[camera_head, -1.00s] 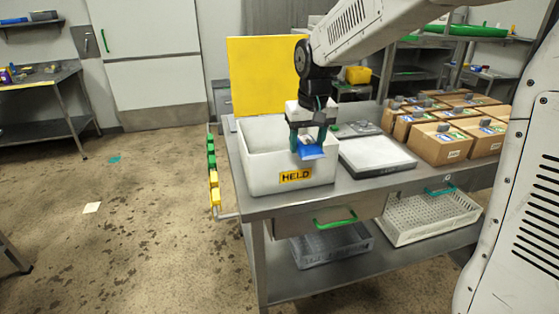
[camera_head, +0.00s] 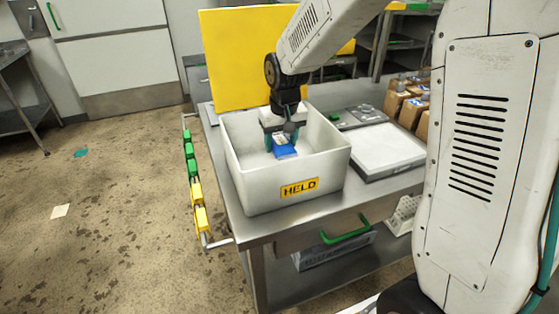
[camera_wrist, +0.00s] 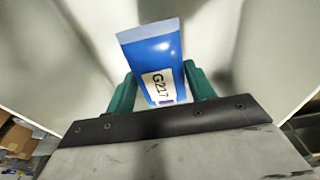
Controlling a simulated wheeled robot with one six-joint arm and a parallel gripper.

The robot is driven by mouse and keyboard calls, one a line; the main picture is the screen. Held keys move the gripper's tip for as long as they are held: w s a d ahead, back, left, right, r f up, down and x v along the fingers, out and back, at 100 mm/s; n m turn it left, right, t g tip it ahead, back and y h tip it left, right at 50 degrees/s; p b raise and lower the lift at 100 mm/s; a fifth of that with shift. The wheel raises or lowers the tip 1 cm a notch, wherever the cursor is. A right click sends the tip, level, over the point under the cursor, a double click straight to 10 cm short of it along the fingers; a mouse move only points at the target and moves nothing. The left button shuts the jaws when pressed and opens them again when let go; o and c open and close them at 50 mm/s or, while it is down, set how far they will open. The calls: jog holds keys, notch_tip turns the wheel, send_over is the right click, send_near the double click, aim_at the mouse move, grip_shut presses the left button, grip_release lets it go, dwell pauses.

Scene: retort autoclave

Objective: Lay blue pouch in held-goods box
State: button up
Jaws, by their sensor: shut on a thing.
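The held-goods box is a white open bin (camera_head: 240,185) with a yellow HELD label, standing on the steel table. My gripper (camera_head: 283,150) is inside the box opening, pointing down, shut on the blue pouch (camera_head: 285,153). In the wrist view the blue pouch (camera_wrist: 155,62) sits between the green fingers of my gripper (camera_wrist: 160,88), with a white label reading G217. The box's pale walls (camera_wrist: 50,50) surround it there. Whether the pouch touches the box floor I cannot tell.
A yellow panel (camera_head: 243,60) stands behind the box. A scale with a pale plate (camera_head: 385,150) is right of it, with cardboard boxes (camera_head: 412,105) beyond. Green and yellow blocks (camera_head: 193,180) hang on a rail at the table's left side.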

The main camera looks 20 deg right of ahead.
jog(key=shift+f, duration=3.2)
jog(key=o, duration=1)
jog(key=shift+f, duration=0.15)
